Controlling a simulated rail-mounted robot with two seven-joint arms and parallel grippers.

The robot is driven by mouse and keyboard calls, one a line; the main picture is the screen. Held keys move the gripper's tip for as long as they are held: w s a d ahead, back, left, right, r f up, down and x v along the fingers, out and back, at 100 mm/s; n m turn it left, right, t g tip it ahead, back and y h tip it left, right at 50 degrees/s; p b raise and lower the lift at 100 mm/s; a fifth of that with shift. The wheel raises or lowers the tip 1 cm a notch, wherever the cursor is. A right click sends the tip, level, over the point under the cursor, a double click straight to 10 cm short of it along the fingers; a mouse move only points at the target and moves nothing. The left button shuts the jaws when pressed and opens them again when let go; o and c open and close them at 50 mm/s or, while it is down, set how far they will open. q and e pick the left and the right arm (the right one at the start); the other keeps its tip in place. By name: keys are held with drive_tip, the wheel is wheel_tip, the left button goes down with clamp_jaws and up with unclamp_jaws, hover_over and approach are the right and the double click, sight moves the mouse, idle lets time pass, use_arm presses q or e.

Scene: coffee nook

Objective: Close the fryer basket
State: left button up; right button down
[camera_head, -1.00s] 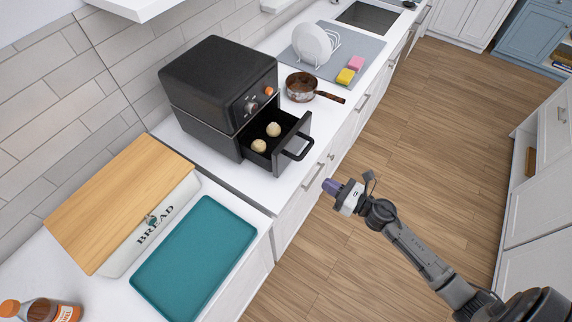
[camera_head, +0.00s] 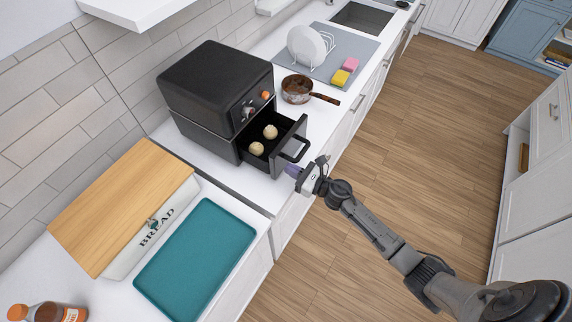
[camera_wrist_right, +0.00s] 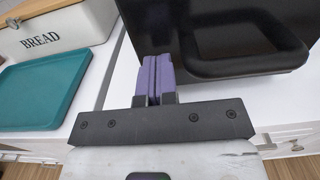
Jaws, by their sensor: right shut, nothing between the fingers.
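The black air fryer (camera_head: 216,92) stands on the white counter against the tiled wall. Its basket (camera_head: 283,142) is pulled out toward the aisle, with two round pale buns (camera_head: 263,141) inside. The basket's loop handle (camera_head: 297,149) is on its front. My left gripper is not in view.
A teal tray (camera_head: 195,255) and a bread box (camera_head: 150,235) with a wooden lid (camera_head: 120,205) stand left of the fryer. A saucepan (camera_head: 297,90) stands right of it, before a drying mat with plates and sponges. The floor aisle is clear.

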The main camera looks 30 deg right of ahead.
drive_tip(key=shift+x, duration=1)
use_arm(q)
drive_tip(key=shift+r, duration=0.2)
